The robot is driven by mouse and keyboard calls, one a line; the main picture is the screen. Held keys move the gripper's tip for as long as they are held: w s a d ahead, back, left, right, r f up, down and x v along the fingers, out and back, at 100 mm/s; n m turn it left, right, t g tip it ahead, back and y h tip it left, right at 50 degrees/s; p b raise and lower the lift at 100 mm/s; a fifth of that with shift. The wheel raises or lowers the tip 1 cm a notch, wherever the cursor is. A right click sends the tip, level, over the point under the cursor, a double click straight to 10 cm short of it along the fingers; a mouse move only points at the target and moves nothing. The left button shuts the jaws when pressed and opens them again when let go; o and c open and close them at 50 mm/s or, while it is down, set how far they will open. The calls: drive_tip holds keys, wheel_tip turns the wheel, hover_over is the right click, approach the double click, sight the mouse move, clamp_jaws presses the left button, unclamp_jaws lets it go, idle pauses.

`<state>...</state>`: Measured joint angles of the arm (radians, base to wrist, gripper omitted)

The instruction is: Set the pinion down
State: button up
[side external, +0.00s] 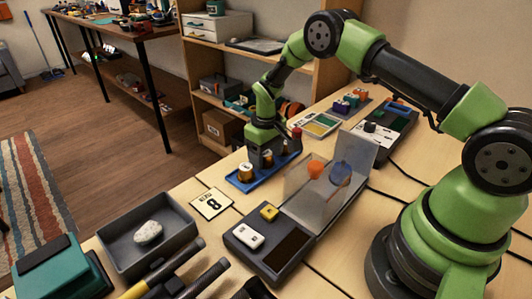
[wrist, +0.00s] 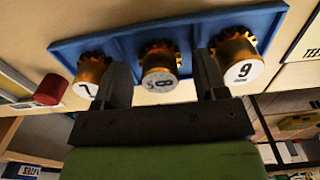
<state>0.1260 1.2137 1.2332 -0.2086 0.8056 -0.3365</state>
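A blue tray (side external: 240,187) stands on the bench under my gripper (side external: 266,158). In the wrist view the tray (wrist: 120,47) bears three brass toothed pinions with white number labels: the 7 pinion (wrist: 90,70), the 8 pinion (wrist: 158,60) in the middle and the 9 pinion (wrist: 235,48). My gripper (wrist: 161,72) is open, with one finger on each side of the 8 pinion and a visible gap at both sides. In the side view a brass pinion (side external: 245,174) shows at the tray's near end; my gripper partly hides the others.
A card marked 8 (side external: 212,204) lies in front of the tray. A dark control box (side external: 270,250) with a clear upright panel (side external: 300,185) stands to the right. A red cylinder (wrist: 48,89) is beside the tray. A grey bin (side external: 125,262) holds a pale speckled object.

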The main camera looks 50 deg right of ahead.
drive_tip(key=shift+r, duration=0.15)
wheel_tip(320, 180, up, 13)
wheel_tip(320, 180, up, 8)
drive_tip(key=t, duration=0.2)
hover_over(266, 153)
drive_tip(key=s+a, duration=0.2)
drive_tip(key=s, duration=0.1)
drive_tip(key=s+a+r+m+t, duration=0.2)
drive_tip(key=s+a+r, duration=0.1)
drive_tip(key=s+r, duration=0.5)
drive_tip(key=s+a+m+t+y, duration=0.2)
drive_tip(key=s+t, duration=0.1)
drive_tip(key=s, duration=1.1)
drive_tip(key=shift+a+r, duration=0.35)
drive_tip(key=shift+s, duration=0.1)
